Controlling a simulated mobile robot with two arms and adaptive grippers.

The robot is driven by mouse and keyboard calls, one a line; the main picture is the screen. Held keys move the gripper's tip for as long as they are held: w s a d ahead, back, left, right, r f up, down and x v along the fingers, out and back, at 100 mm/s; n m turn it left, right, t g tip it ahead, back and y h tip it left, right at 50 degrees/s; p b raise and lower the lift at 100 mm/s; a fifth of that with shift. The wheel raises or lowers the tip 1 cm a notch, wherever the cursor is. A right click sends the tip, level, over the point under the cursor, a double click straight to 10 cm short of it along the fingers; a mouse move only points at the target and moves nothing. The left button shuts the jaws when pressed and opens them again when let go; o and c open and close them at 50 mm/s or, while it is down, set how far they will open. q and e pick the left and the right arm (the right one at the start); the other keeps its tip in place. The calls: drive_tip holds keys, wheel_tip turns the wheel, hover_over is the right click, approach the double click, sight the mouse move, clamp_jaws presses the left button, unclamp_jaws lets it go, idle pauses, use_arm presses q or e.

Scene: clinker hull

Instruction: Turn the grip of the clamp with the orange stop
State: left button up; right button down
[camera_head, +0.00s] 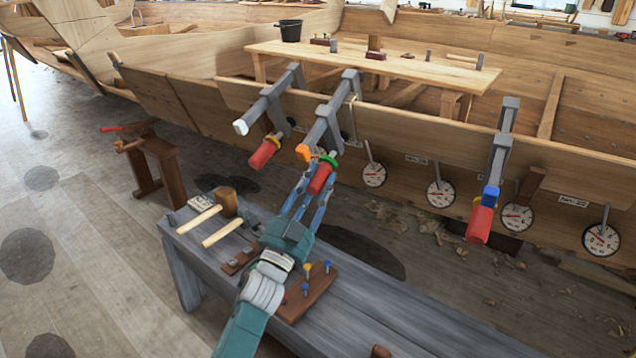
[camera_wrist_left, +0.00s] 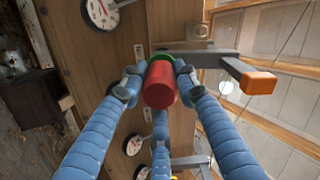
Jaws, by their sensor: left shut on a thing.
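The clamp with the orange stop (camera_head: 303,152) is the middle one of three grey clamps on the hull plank. Its orange stop (camera_wrist_left: 258,83) is at the right in the wrist view. Its red grip (camera_head: 319,180) has a green ring (camera_head: 329,160) at its upper end and hangs below the bar. My left gripper (camera_head: 322,175) has its blue fingers around this grip and is shut on it. In the wrist view the red grip (camera_wrist_left: 160,88) sits between the fingertips. My right gripper is not in view.
A clamp with a white stop (camera_head: 241,127) is close on the left; one with a blue stop (camera_head: 490,195) is further right. Dial gauges (camera_head: 440,194) line the hull. A grey bench (camera_head: 390,318) below my arm holds mallets (camera_head: 227,200) and a pegged board (camera_head: 308,292).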

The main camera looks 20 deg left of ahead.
use_arm(q)
drive_tip(key=shift+a, duration=0.1)
drive_tip(key=o, duration=1.1)
drive_tip(key=v, duration=1.2)
